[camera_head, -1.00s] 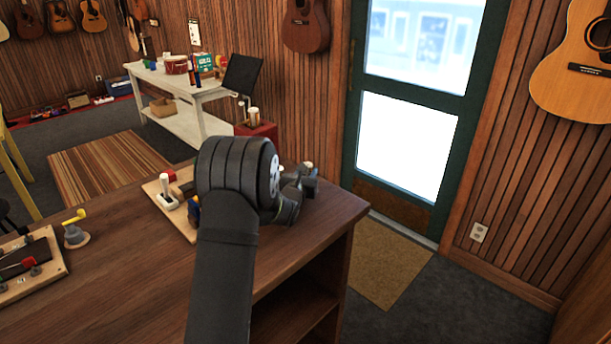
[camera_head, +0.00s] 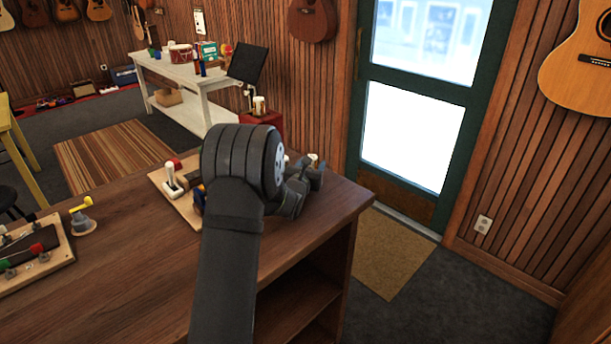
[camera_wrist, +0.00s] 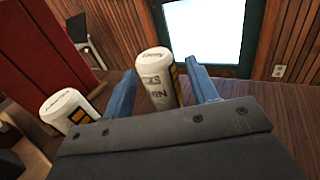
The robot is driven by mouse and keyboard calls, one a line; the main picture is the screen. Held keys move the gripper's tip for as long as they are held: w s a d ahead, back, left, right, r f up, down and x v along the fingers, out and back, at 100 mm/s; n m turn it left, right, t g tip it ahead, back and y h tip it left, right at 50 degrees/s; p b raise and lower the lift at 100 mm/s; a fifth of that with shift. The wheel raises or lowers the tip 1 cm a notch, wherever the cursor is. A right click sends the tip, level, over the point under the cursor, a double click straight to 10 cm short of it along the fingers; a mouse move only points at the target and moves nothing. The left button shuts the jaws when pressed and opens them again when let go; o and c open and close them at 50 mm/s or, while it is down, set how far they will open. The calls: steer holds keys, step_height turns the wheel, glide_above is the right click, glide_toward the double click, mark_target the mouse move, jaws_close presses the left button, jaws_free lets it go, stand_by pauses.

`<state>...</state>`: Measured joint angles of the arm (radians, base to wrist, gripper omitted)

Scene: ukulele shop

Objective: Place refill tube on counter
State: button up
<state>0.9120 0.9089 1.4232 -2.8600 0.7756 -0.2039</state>
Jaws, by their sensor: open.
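In the wrist view, a white refill tube (camera_wrist: 157,78) with dark print and a yellow-black label stands between my gripper's two blue-grey fingers (camera_wrist: 164,88). A gap shows on the right side of the tube; contact on the left is unclear. A second white tube (camera_wrist: 68,108) with a similar label is outside the left finger. My gripper (camera_head: 312,176) is open over the right end of the brown wooden counter (camera_head: 130,265). In the head view only a small pale top (camera_head: 314,159) shows behind the gripper. My arm hides most of that spot.
A board with a white lever (camera_head: 172,181) lies left of my arm. A crank with a yellow handle (camera_head: 82,214) and a board with red and green knobs (camera_head: 30,254) are farther left. The counter's front middle is bare. Its right edge drops to the floor near a doormat (camera_head: 385,255).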

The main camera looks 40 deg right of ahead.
steer(key=v, duration=1.1)
steer(key=shift+s+a, duration=0.1)
steer(key=shift+s, duration=0.15)
steer(key=x, duration=1.2)
steer(key=shift+w+f, duration=0.2)
steer(key=shift+f, duration=0.1)
step_height(320, 180, up, 3)
steer(key=shift+f, duration=0.15)
